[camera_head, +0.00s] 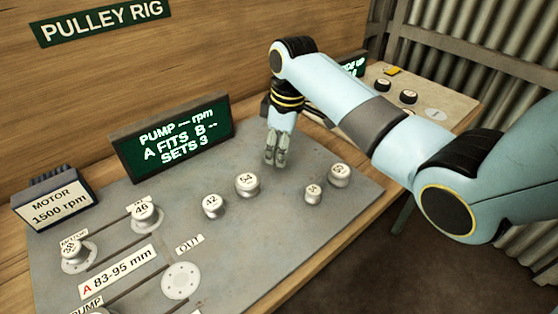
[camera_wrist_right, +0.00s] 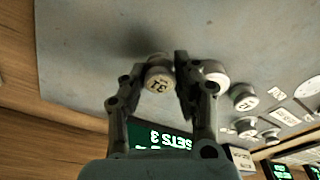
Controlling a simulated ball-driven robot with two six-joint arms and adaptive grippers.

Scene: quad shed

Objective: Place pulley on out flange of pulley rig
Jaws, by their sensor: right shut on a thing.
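My right gripper (camera_head: 275,158) is above the grey rig plate (camera_head: 312,215), behind the row of pulleys. In the wrist view its fingers (camera_wrist_right: 168,85) are shut on a small pale pulley (camera_wrist_right: 158,82), with its numbered face partly visible. In the head view the fingers largely hide that pulley. The OUT flange (camera_head: 181,281) is a bare pale disc with small holes at the front of the plate, lower left of the gripper. My left gripper is not in view.
Loose pulleys marked 54 (camera_head: 246,184) and 42 (camera_head: 213,206), and two more (camera_head: 339,175) (camera_head: 313,194), stand on the plate. A green display (camera_head: 172,139) stands behind.

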